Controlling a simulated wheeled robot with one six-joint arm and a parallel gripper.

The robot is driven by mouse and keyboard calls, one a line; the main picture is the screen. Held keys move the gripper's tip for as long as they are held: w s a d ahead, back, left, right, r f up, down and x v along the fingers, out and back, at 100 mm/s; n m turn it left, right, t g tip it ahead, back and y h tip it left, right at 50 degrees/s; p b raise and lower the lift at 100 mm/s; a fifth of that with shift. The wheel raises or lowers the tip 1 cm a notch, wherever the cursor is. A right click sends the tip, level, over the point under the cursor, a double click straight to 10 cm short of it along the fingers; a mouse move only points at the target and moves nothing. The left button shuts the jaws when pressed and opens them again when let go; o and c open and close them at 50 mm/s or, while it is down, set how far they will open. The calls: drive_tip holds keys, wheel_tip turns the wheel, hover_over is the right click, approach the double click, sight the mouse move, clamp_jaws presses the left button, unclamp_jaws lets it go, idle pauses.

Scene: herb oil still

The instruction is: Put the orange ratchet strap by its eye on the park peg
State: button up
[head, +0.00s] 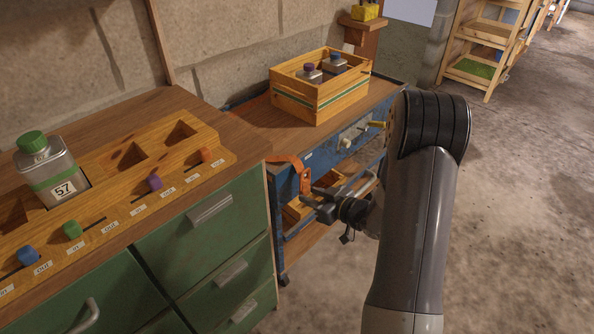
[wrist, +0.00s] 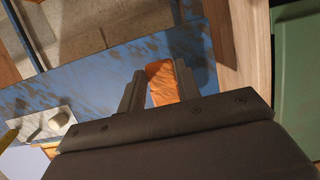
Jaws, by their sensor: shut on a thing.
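The orange ratchet strap (head: 287,159) runs across the bench top and hangs over its front edge. Its hanging end is in my gripper (head: 314,196), in front of the blue bench front. In the wrist view the orange strap end (wrist: 162,82) stands between the two grey fingers of my gripper (wrist: 160,88), which are shut on it. The eye is not clear in the wrist view. A yellow peg (head: 376,125), which looks like the park peg, sticks out from the blue front to the right, apart from the strap. Its yellow end also shows at the wrist view's left edge (wrist: 9,138).
A pale plate (head: 354,133) with knobs is on the blue front. A wooden crate (head: 322,106) with capped bottles stands on the bench. Green drawers (head: 208,212) and a wooden rack (head: 105,222) with a numbered canister (head: 47,172) are at left.

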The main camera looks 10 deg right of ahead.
drive_tip(key=shift+x, duration=0.95)
idle(1.1)
drive_tip(key=shift+w+a, duration=0.15)
drive_tip(key=shift+w, duration=0.15)
idle(0.7)
drive_tip(key=shift+f+b, duration=0.2)
drive_tip(key=shift+b, duration=0.2)
drive_tip(key=o, duration=1)
drive_tip(key=shift+o, duration=0.2)
drive_tip(key=p+v, duration=0.2)
drive_tip(key=v, duration=0.8)
drive_tip(key=shift+s, duration=0.3)
